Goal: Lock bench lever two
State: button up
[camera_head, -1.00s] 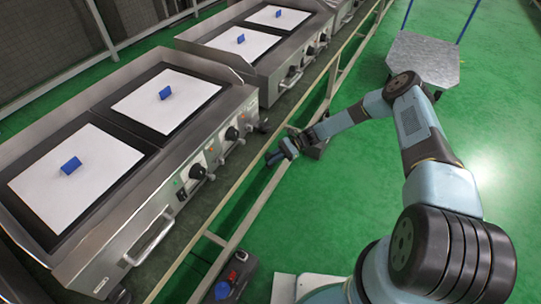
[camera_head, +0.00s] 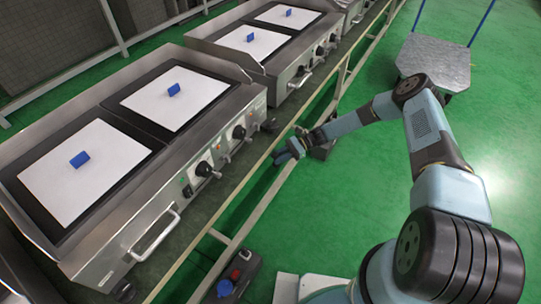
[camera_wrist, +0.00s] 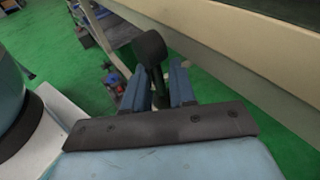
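A lever with a dark rounded knob (camera_wrist: 150,47) stands in the wrist view, its stem running down between the two blue fingers of my gripper (camera_wrist: 166,88). The fingers stand apart, with a gap visible on the stem's right side. Whether the left finger touches the stem is unclear. In the head view my gripper (camera_head: 287,154) is low beside the bench rail, and the lever cannot be made out clearly there. No label shows which lever this is.
A long beige rail (camera_head: 233,190) runs beside the metal griddles (camera_head: 190,150), which carry white sheets and blue blocks. A dark box with a red part (camera_head: 238,273) sits on the floor near the rail. Green floor (camera_head: 330,215) is open to the right.

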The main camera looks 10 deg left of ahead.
jog(key=shift+d, duration=0.15)
jog(key=v, duration=1.3)
jog(key=shift+w+d, duration=0.2)
jog(key=shift+w, duration=0.1)
